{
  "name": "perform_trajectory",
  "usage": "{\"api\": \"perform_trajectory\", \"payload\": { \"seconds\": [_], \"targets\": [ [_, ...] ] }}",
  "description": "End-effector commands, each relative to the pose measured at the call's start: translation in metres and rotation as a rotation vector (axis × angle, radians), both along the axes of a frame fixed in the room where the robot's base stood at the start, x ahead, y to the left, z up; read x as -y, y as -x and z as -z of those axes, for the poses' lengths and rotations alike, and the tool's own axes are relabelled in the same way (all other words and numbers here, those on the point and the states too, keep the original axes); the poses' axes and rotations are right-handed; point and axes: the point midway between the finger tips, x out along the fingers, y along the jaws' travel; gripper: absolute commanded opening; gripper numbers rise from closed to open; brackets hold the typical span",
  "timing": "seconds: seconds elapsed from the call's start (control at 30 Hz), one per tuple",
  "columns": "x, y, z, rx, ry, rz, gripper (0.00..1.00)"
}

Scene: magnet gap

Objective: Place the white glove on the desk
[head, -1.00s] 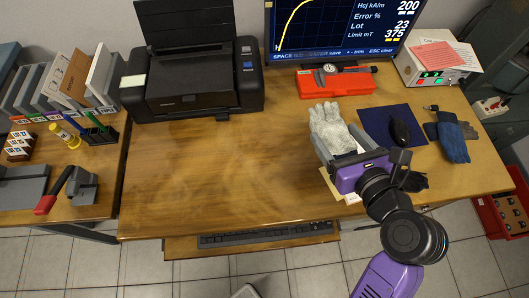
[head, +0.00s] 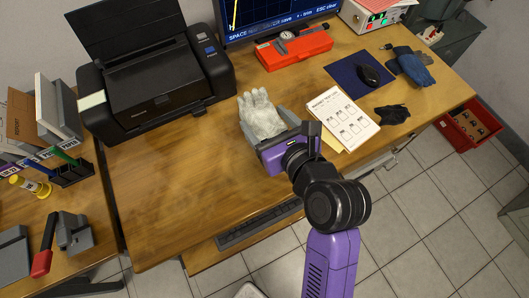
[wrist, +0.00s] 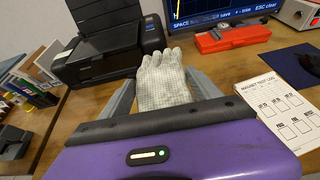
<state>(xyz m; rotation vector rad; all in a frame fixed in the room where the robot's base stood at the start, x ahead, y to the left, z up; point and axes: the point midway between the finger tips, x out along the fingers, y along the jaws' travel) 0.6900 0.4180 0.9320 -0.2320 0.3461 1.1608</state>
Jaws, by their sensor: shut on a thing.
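The white glove (head: 261,113) is a pale knitted glove held in my gripper (head: 262,122), fingers pointing away from me. In the wrist view the white glove (wrist: 163,82) sits between the two grey fingers of my gripper (wrist: 163,92), which are shut on it. The desk (head: 160,190) is a brown wooden top below and around it. The glove appears over the middle of the desk; I cannot tell whether it touches the surface.
A black printer (head: 155,85) stands behind left. A red case (head: 293,48) lies at the back. A printed sheet (head: 343,118), a black glove (head: 391,115), a blue mat (head: 350,80) with a mouse, and a blue glove (head: 413,68) lie to the right. The desk's front left is bare.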

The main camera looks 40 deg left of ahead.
Motion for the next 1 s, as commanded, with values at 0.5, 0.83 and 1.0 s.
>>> {"api": "perform_trajectory", "payload": {
  "seconds": [0.5,0.83,1.0],
  "targets": [
    [0.0,0.0,0.111,-0.001,-0.001,-0.001,0.31],
    [0.0,0.001,0.14,-0.003,0.001,0.0,0.31],
    [0.0,0.0,0.159,-0.001,0.001,-0.001,0.31]
  ]
}}
